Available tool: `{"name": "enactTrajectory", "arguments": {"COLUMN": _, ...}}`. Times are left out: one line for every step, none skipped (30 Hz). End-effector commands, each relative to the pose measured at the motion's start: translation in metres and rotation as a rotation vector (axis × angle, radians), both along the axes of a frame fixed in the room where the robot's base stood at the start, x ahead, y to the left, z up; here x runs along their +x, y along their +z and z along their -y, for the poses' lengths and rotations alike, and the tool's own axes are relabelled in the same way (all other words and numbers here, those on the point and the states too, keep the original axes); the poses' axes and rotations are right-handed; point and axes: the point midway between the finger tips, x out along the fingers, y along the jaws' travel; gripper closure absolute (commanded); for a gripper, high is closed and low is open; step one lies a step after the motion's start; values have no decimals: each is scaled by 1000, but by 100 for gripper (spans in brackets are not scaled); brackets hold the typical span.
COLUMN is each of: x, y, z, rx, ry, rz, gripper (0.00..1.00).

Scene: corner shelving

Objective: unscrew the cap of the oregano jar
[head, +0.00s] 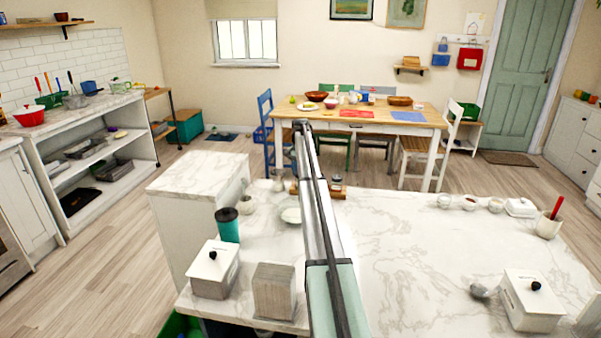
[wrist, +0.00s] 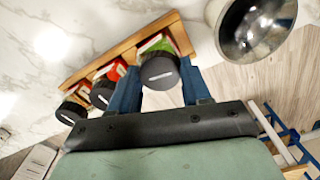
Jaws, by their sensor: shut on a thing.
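In the wrist view a jar with a round black cap (wrist: 160,70) and a green label (wrist: 158,44) stands at the right end of a wooden rack (wrist: 110,50). I take it for the oregano jar, though its name is too small to read. My gripper (wrist: 160,82) has its two blue fingers closed on either side of this black cap. The cap appears to sit on the jar. In the head view my arm hides the gripper and most of the rack; a dark-capped jar (head: 337,184) shows just right of the arm.
Two more black-capped jars, one nearer (wrist: 103,95) and one farther left (wrist: 71,111), stand close beside the held one. A shiny metal bowl (wrist: 255,25) is at upper right. A teal canister (head: 227,226) stands left.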

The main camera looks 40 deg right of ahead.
Motion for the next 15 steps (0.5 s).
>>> {"name": "enactTrajectory", "arguments": {"x": 0, "y": 0, "z": 0, "rx": 0, "ry": 44, "rz": 0, "gripper": 88}}
{"name": "enactTrajectory", "arguments": {"x": 0, "y": 0, "z": 0, "rx": 0, "ry": 71, "rz": 0, "gripper": 88}}
{"name": "enactTrajectory", "arguments": {"x": 0, "y": 0, "z": 0, "rx": 0, "ry": 103, "rz": -1, "gripper": 88}}
{"name": "enactTrajectory", "arguments": {"x": 0, "y": 0, "z": 0, "rx": 0, "ry": 123, "rz": -1, "gripper": 88}}
{"name": "enactTrajectory", "arguments": {"x": 0, "y": 0, "z": 0, "rx": 0, "ry": 141, "rz": -1, "gripper": 88}}
{"name": "enactTrajectory", "arguments": {"x": 0, "y": 0, "z": 0, "rx": 0, "ry": 160, "rz": -1, "gripper": 88}}
{"name": "enactTrajectory", "arguments": {"x": 0, "y": 0, "z": 0, "rx": 0, "ry": 169, "rz": -1, "gripper": 88}}
{"name": "enactTrajectory", "arguments": {"x": 0, "y": 0, "z": 0, "rx": 0, "ry": 176, "rz": -1, "gripper": 88}}
{"name": "enactTrajectory", "arguments": {"x": 0, "y": 0, "z": 0, "rx": 0, "ry": 182, "rz": -1, "gripper": 88}}
{"name": "enactTrajectory", "arguments": {"x": 0, "y": 0, "z": 0, "rx": 0, "ry": 184, "rz": -1, "gripper": 88}}
{"name": "enactTrajectory", "arguments": {"x": 0, "y": 0, "z": 0, "rx": 0, "ry": 185, "rz": -1, "gripper": 88}}
{"name": "enactTrajectory", "arguments": {"x": 0, "y": 0, "z": 0, "rx": 0, "ry": 184, "rz": -1, "gripper": 88}}
{"name": "enactTrajectory", "arguments": {"x": 0, "y": 0, "z": 0, "rx": 0, "ry": 184, "rz": -1, "gripper": 88}}
{"name": "enactTrajectory", "arguments": {"x": 0, "y": 0, "z": 0, "rx": 0, "ry": 184, "rz": -1, "gripper": 88}}
{"name": "enactTrajectory", "arguments": {"x": 0, "y": 0, "z": 0, "rx": 0, "ry": 183, "rz": -1, "gripper": 88}}
